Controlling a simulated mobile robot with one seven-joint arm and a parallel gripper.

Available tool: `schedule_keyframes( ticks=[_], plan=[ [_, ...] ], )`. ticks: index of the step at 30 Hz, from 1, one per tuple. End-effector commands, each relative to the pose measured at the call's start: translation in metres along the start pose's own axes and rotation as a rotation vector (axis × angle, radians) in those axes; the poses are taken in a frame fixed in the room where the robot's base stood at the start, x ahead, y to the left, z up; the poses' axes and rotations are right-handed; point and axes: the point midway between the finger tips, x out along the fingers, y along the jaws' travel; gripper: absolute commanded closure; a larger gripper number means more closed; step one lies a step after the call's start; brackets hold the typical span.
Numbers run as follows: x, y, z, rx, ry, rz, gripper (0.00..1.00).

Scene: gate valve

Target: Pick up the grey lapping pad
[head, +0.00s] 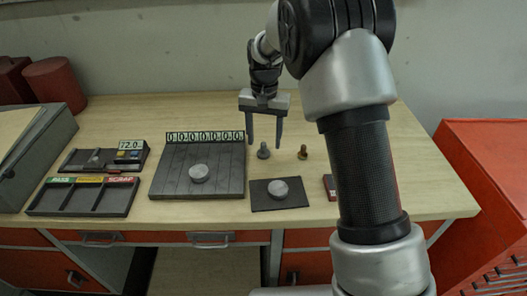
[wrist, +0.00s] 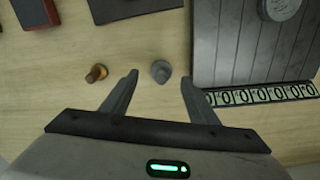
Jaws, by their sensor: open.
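A flat dark grey square pad (head: 262,203) lies on the workbench right of the grooved plate (head: 170,178). A round light grey disc (head: 279,189) rests on it; a similar grey disc (head: 199,173) sits on the plate. I cannot tell for certain which of these is the lapping pad. In the wrist view, part of the dark pad (wrist: 135,8) shows at the top edge, and its disc is out of frame. My gripper (head: 265,144) is open and empty, pointing down behind the pad. In the wrist view, a grey valve-like peg (wrist: 161,70) appears between the fingertips.
A brass peg (head: 303,153) stands right of the grey peg. A dark red-edged block (head: 329,187) lies right of the pad. A labelled tray (head: 84,198) and a second tray (head: 80,160) are at left. The bench behind the plate is mostly clear.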

Motion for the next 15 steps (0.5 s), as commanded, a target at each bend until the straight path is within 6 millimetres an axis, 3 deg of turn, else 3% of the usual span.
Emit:
schedule_keyframes(
  ticks=[6,15],
  plan=[
    [0.031,-0.002,0.0,0.0,-0.002,0.002,0.46],
    [0.035,-0.002,0.0,0.0,0.001,0.0,0.46]
  ],
)
